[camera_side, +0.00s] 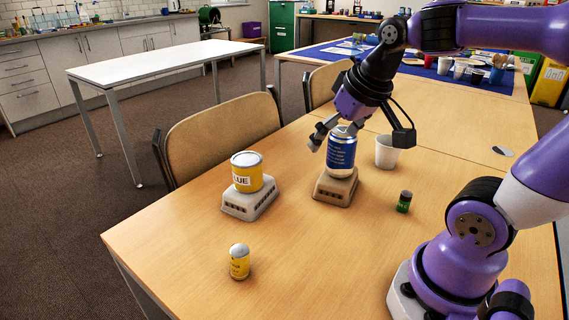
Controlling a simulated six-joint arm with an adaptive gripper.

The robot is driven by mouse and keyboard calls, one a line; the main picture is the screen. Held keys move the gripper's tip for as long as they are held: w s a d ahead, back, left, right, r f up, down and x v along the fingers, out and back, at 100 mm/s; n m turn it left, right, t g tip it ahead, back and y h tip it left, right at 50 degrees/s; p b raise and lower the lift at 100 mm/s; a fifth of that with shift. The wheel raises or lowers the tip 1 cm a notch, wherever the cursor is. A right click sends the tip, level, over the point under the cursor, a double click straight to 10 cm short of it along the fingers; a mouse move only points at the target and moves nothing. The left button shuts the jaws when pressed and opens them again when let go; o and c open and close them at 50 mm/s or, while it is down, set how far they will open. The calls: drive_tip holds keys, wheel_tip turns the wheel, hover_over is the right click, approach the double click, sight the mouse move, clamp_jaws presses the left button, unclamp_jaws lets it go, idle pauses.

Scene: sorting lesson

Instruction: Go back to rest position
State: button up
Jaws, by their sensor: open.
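My gripper (362,138) is open at the upper middle of the side view, its fingers spread around the top of a blue can (341,155). The can stands upright on a beige block-like stand (336,189). Whether a finger touches the can is not clear. A yellow can (247,175) with "LUE" visible on its label stands upright on a second pale stand (250,204) to the left.
A small yellow bottle (239,264) stands at the front left of the wooden table (180,230). A small green jar (404,202) and a white cup (387,152) stand to the right of the blue can. Chairs (222,130) line the far-left edge. The front middle is clear.

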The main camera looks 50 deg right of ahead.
drive_tip(key=s+a+f+n+y, duration=0.1)
drive_tip(key=s+a+n, duration=0.2)
drive_tip(key=a, duration=0.3)
drive_tip(key=shift+s, duration=0.25)
